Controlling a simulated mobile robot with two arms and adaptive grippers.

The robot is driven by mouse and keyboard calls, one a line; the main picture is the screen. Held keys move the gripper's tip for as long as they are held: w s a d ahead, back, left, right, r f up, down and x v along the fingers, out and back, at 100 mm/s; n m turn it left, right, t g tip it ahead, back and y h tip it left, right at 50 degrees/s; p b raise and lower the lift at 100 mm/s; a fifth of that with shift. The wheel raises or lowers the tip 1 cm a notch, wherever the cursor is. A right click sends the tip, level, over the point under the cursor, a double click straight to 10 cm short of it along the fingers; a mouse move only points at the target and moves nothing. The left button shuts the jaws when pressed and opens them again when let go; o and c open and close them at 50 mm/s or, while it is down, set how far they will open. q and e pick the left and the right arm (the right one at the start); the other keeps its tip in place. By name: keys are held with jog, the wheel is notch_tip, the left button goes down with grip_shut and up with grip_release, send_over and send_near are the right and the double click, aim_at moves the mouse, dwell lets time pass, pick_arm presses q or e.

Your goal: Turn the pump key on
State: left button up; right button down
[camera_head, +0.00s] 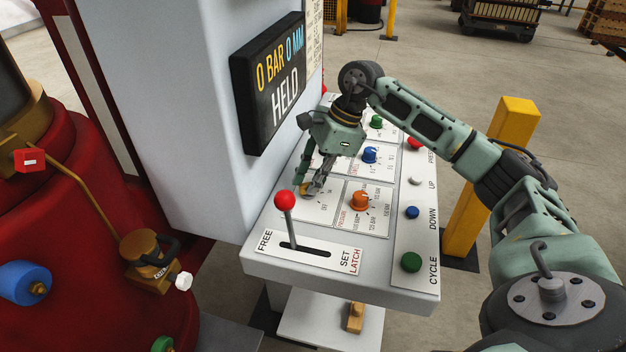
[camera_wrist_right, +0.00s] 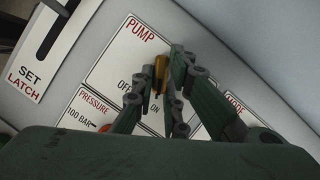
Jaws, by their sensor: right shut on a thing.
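The brass pump key (camera_wrist_right: 160,68) stands on the white PUMP plate (camera_wrist_right: 110,62), with OFF and ON printed below it in the right wrist view. In the head view the key (camera_head: 305,189) shows small at the panel's left side. My right gripper (camera_head: 310,183) reaches down over it, and its fingers are shut on the key. The right wrist view shows the fingers (camera_wrist_right: 158,82) on both sides of the key. They cover part of it, so I cannot tell for certain which mark it points to. My left gripper is not in view.
A display (camera_head: 270,82) above the panel reads 0 BAR 0 MM HELD. A red-knobbed lever (camera_head: 286,215) stands in front of the key. An orange knob (camera_head: 359,201) and a blue knob (camera_head: 370,154) are close on the right. A yellow post (camera_head: 495,170) stands behind.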

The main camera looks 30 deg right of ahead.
jog(key=c, duration=1.8)
grip_release()
jog(key=shift+o, duration=0.2)
jog(key=v, duration=1.2)
jog(key=shift+d+r, duration=0.1)
